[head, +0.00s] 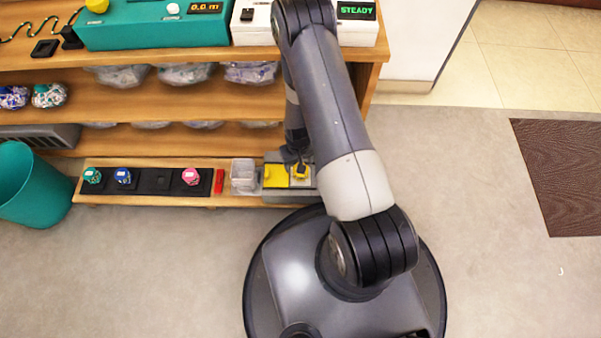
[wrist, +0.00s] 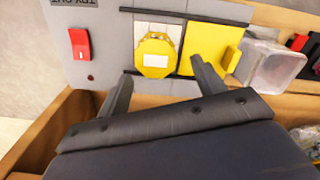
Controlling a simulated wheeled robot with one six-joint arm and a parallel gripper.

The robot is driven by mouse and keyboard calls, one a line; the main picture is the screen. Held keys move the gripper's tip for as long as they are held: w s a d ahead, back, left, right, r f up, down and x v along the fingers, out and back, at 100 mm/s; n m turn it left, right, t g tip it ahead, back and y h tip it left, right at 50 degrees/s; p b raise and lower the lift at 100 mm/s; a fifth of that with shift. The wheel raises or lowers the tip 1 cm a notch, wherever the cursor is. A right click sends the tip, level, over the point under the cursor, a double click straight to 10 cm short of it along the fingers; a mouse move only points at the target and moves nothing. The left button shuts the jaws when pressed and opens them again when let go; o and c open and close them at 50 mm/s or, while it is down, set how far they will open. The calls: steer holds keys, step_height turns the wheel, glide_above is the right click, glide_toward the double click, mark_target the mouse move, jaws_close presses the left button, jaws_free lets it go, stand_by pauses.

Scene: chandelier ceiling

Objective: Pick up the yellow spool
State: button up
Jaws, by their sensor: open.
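The yellow spool (wrist: 155,52) has a pale label and an octagonal yellow end. It sits in a pale slot of a grey panel, beside a yellow plate (wrist: 191,62). In the head view the spool (head: 301,172) is at the right end of the lowest shelf, partly covered by my arm. My gripper (wrist: 161,70) is open, one finger on each side of the spool's near end in the wrist view. Nothing is held. I cannot tell whether the fingers touch the spool. In the head view my gripper (head: 298,158) is mostly hidden by the arm.
A red switch (wrist: 79,44) is on the panel. A clear box (wrist: 272,66) stands right of the yellow plate. The lowest shelf also holds green (head: 92,176), blue (head: 122,176) and pink (head: 191,177) spools and a red piece (head: 219,181). A teal bin (head: 30,185) stands left.

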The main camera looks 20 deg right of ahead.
steer(key=f, duration=0.1)
steer(key=f+b, duration=0.1)
steer(key=f, duration=0.1)
steer(key=f+b, duration=0.1)
steer(key=f, duration=0.1)
steer(key=shift+s+d, duration=0.25)
steer(key=shift+s, duration=0.05)
steer(key=c, duration=0.9)
